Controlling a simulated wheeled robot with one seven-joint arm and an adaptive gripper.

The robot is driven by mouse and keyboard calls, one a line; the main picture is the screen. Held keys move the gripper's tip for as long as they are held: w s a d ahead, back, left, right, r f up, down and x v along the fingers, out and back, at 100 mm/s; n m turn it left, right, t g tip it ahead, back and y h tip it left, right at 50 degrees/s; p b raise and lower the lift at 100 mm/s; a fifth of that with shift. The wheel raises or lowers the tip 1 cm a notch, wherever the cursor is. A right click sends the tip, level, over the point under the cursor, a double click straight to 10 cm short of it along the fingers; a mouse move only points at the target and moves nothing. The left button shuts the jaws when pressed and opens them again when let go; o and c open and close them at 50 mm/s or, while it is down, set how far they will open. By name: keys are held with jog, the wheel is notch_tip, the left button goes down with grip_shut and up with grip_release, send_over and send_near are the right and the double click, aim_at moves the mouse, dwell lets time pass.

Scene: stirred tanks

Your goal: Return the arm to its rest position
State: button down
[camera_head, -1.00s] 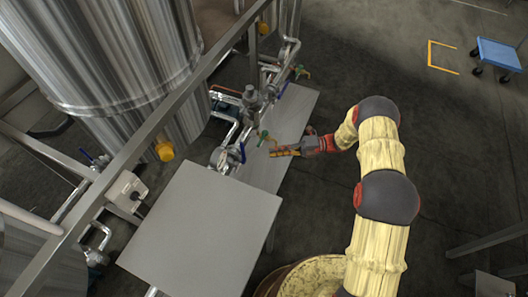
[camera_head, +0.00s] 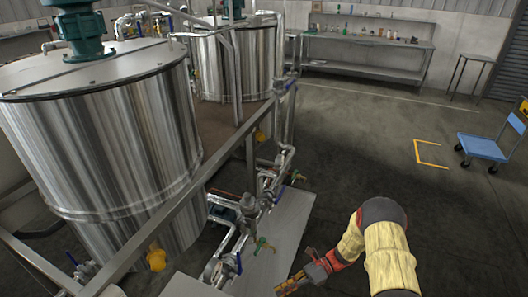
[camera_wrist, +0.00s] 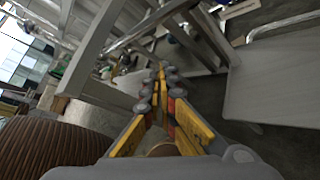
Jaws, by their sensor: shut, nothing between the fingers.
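My gripper (camera_head: 290,284) is low in the head view, at the end of my yellow-sleeved arm. It is beside a flat grey plate (camera_head: 262,272) and right of the valves and pipes. In the wrist view my gripper (camera_wrist: 160,72) points forward, its yellow and dark fingers meeting at the tips with nothing between them. The lower part of my arm is cut off by the bottom edge of the head view.
Two steel tanks, a large one (camera_head: 110,140) and a farther one (camera_head: 237,62), stand at the left. Pipework with a blue-handled valve (camera_head: 238,262) is close to my gripper. A blue cart (camera_head: 484,146) stands at the right. The floor between is open.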

jog(key=s+d+r+n+t+h, duration=0.1)
jog(key=s+d+r+n+h, duration=0.25)
jog(key=r+n, duration=0.35)
jog(key=s+d+r+n+h, duration=0.3)
jog(key=s+d+r+n, duration=0.15)
jog(key=r, duration=0.35)
jog(key=s+d+r+n+t+h, duration=0.1)
jog(key=s+d+r+n+h, duration=0.25)
jog(key=r+n, duration=0.4)
jog(key=s+r+n+t+h, duration=0.1)
jog(key=s+r+t, duration=0.3)
jog(key=r, duration=0.6)
jog(key=s+r+n+t+h, duration=0.2)
jog(key=s+r+n+t, duration=0.1)
jog(key=r, duration=0.7)
jog(key=shift+s+d+r+t, duration=0.35)
jog(key=shift+s+t, duration=0.45)
jog(key=shift+s, duration=0.35)
jog(key=shift+a, duration=0.1)
